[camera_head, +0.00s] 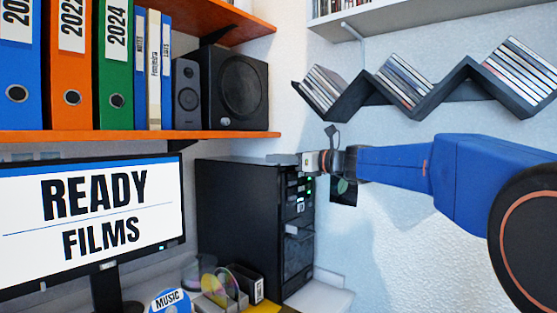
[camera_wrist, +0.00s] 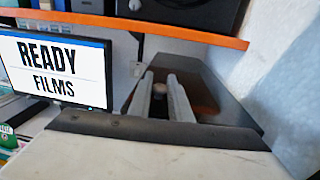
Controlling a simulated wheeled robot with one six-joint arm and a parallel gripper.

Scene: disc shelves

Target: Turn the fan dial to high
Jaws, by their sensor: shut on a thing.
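The black tower (camera_head: 240,205) stands under the orange shelf, its front panel facing right with small green lights. My gripper (camera_head: 312,162) reaches in from the right and meets the upper part of that panel. In the wrist view my two grey fingers (camera_wrist: 164,84) lie close together against the dark tower. In the head view the gripper hides the dial. Its markings and setting cannot be read.
An orange shelf (camera_head: 150,134) with binders and speakers (camera_head: 238,88) runs above the tower. A monitor (camera_head: 90,222) reading "READY FILMS" stands at left. A disc holder (camera_head: 220,290) is low in front. A black zigzag rack (camera_head: 440,90) with discs hangs above my arm.

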